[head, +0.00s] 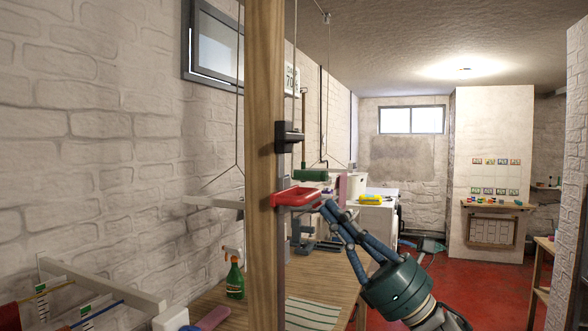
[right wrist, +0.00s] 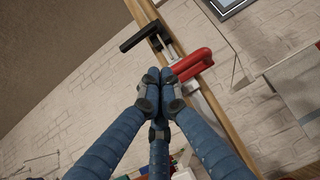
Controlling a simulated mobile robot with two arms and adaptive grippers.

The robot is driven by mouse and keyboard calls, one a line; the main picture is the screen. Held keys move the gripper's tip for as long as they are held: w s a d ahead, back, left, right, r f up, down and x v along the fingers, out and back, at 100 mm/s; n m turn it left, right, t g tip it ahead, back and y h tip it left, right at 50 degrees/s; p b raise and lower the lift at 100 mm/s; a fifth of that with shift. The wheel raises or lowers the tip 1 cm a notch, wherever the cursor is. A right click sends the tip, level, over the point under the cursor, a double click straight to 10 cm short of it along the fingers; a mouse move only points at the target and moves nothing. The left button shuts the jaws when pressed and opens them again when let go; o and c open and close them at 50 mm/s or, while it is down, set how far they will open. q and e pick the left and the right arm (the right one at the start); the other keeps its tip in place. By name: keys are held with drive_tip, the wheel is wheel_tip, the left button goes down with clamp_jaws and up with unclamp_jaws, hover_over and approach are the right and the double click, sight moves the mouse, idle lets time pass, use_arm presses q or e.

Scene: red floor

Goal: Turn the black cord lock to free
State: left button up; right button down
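The black cord lock (head: 289,138) is mounted on the upright wooden post, in the head view above a red handle-like part (head: 298,197). In the right wrist view the cord lock (right wrist: 140,38) shows as a black bar sticking out from the post, with the red part (right wrist: 190,65) beside it. My right gripper (head: 332,208) is just right of the red part and below the cord lock. Its blue fingers come together at the tips (right wrist: 160,77), with nothing visible between them. I cannot tell if they touch the red part. My left gripper is not in view.
The wooden post (head: 265,80) stands close in front. Behind it a workbench (head: 335,262) holds a green spray bottle (head: 235,278) and a striped cloth (head: 312,313). A white brick wall (head: 110,130) fills the left. Red floor (head: 470,290) is open at right.

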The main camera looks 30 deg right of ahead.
sight(286, 137)
drive_tip(key=w+a+r+n+p, duration=0.1)
drive_tip(key=a+r+p, duration=0.1)
drive_tip(key=r, duration=0.1)
drive_tip(key=a+r+n+g+y+p, duration=0.1)
drive_tip(key=a+r+p, duration=0.1)
drive_tip(key=r, duration=0.1)
drive_tip(key=w+a+r+n+y+p, duration=0.1)
drive_tip(key=a+r+p, duration=0.1)
drive_tip(key=r, duration=0.1)
drive_tip(key=shift+w+g, duration=0.3)
drive_tip(key=shift+w, duration=0.05)
drive_tip(key=shift+w+a, duration=0.2)
drive_tip(key=shift+s+a+r+m+t+h+p, duration=0.1)
drive_tip(key=shift+r+m+t+h+p, duration=0.1)
drive_tip(key=shift+m+t+h, duration=0.3)
drive_tip(key=shift+s+a+r+m+t+h+p, duration=0.1)
drive_tip(key=shift+m+t+h+p, duration=0.15)
drive_tip(key=shift+m, duration=0.35)
